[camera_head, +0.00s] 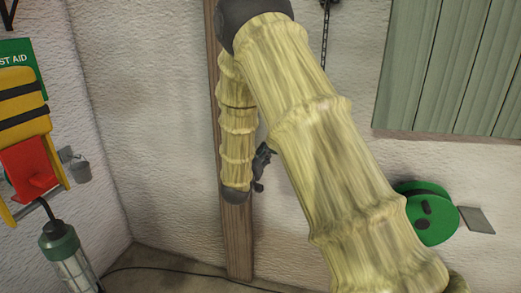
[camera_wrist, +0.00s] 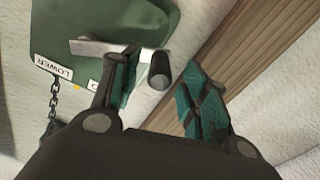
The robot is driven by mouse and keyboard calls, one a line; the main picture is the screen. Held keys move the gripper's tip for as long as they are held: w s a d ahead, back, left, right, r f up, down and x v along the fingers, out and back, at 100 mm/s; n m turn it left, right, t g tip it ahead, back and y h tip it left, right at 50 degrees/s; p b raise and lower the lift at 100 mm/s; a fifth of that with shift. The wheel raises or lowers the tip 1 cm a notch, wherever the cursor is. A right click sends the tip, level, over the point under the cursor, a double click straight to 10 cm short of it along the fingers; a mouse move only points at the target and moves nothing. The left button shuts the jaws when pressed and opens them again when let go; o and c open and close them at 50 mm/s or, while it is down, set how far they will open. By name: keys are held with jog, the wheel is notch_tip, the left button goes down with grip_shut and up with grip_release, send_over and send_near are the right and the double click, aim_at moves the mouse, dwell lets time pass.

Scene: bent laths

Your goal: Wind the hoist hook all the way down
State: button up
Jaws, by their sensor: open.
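In the wrist view a green housing (camera_wrist: 100,20) on the wall carries a flat metal crank arm (camera_wrist: 95,47) with a dark cylindrical handle (camera_wrist: 160,70) at its end. My gripper (camera_wrist: 161,61) is open, its teal-padded fingers on either side of the handle; I cannot tell whether either touches it. A white label reading LOWER (camera_wrist: 54,68), seen upside down, is on the housing. A chain (camera_wrist: 53,103) hangs beside it. In the head view my gripper (camera_head: 263,166) is partly hidden by my arm, which also hides the crank. I cannot make out the hook.
A wooden post (camera_head: 240,245) stands behind my arm. A chain (camera_head: 325,40) hangs at the top. A green round case (camera_head: 432,213) and green boards (camera_head: 450,65) are on the right. A first aid sign (camera_head: 18,55), yellow-and-red item (camera_head: 28,165) and lamp (camera_head: 68,260) stand left.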

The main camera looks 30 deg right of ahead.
jog(key=shift+x, duration=1.65)
jog(key=shift+c, duration=0.2)
grip_shut()
